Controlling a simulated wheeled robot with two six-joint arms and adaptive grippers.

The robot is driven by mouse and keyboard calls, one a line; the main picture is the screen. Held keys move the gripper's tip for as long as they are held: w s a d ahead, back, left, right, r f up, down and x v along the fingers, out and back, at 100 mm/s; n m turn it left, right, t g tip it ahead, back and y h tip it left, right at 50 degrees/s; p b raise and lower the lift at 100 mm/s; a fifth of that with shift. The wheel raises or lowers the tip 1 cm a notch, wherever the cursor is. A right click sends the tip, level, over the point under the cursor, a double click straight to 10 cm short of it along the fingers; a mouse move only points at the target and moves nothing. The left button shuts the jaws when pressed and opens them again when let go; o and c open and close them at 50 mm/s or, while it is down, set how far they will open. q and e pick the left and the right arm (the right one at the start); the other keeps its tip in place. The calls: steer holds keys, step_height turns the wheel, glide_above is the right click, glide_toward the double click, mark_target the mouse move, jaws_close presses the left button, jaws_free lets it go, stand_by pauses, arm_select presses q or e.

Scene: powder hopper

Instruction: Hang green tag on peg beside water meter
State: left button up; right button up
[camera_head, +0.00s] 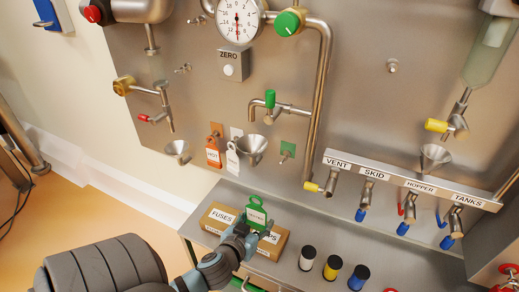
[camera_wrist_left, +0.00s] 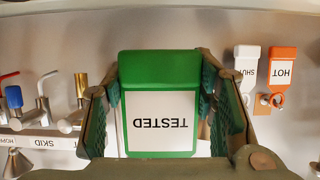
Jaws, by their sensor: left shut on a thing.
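The green tag (camera_head: 257,213) is held upright in my left gripper (camera_head: 252,226), above the small box on the shelf. In the left wrist view the tag (camera_wrist_left: 158,65) reads "TESTED" upside down, between the two fingers of the gripper (camera_wrist_left: 160,110). A small peg (camera_head: 288,154) sticks out of a green patch on the panel, right of a funnel. Other bare pegs show at upper left (camera_head: 183,69) and upper right (camera_head: 393,65). A round dial gauge (camera_head: 238,20) is at the top; I cannot tell whether it is the water meter. My right gripper is out of view.
An orange "HOT" tag (camera_head: 213,153) and a white tag (camera_head: 232,160) hang left of the funnel (camera_head: 252,148). A box (camera_head: 218,218) labelled "FUSES" and several capped bottles (camera_head: 332,267) stand on the shelf. A labelled valve rail (camera_head: 410,183) juts out right.

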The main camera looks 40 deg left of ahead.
arm_select(q)
steer(key=shift+s+d, duration=0.3)
steer(key=shift+s, duration=0.6)
steer(key=shift+s+d, duration=0.35)
steer(key=shift+s, duration=0.5)
steer(key=shift+s+d, duration=0.3)
steer(key=shift+s, duration=0.6)
